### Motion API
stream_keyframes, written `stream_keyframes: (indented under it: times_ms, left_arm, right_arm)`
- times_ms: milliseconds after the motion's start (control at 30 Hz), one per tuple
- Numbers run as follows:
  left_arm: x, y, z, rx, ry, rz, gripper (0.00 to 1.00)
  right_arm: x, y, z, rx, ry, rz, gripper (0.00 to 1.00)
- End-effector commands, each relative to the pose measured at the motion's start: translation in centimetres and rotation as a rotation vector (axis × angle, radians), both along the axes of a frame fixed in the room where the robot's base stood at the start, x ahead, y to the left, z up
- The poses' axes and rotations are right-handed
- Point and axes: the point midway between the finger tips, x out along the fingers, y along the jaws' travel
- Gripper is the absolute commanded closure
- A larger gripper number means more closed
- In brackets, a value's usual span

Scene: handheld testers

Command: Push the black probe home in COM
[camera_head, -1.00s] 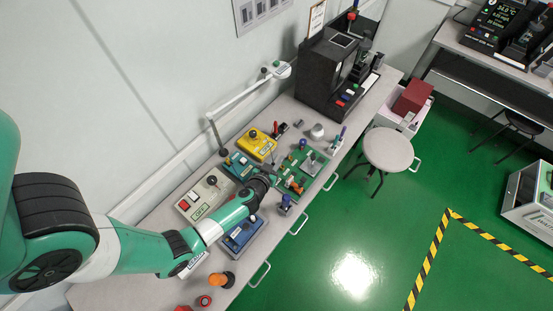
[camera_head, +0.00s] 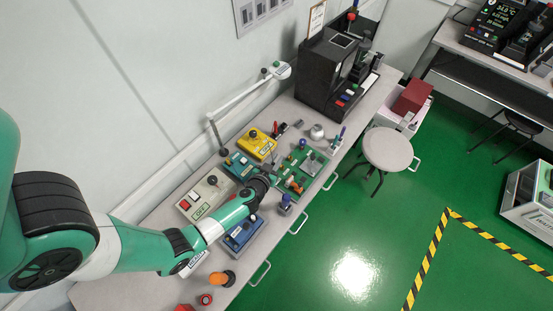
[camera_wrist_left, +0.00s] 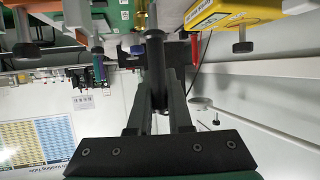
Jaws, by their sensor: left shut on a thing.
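My left gripper (camera_head: 264,181) hangs over the bench among the handheld testers, beside the teal tester (camera_head: 238,166) and above the blue tester (camera_head: 242,235). In the left wrist view my left gripper (camera_wrist_left: 156,76) is shut on the black probe (camera_wrist_left: 155,58), a dark rod lying between the two fingers. The probe's far end meets a dark area, and I cannot tell whether it touches a socket. The COM socket cannot be made out in either view. A yellow tester (camera_head: 258,143) lies farther back and also shows in the wrist view (camera_wrist_left: 232,12). My right gripper is not in view.
A grey tester (camera_head: 208,194) stands near the wall. A green circuit board (camera_head: 292,185) lies to the right of the gripper. An orange-topped knob (camera_head: 218,279) stands at the near end. A black instrument (camera_head: 333,70) stands at the far end.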

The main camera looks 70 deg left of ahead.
Motion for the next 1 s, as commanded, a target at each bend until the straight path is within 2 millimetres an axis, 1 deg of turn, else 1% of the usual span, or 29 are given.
stream_keyframes:
  times_ms: [233, 533, 1000]
  left_arm:
    - [0.0, 0.0, 0.1, 0.000, 0.000, -0.001, 1.00]
    - [0.0, 0.0, -0.1, 0.000, 0.000, -0.001, 1.00]
    - [0.0, 0.0, -1.1, 0.000, 0.000, -0.001, 1.00]
  right_arm:
    - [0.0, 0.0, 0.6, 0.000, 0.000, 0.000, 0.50]
    - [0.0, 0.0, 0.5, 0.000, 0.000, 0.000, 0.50]
    - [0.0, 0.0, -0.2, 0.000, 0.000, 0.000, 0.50]
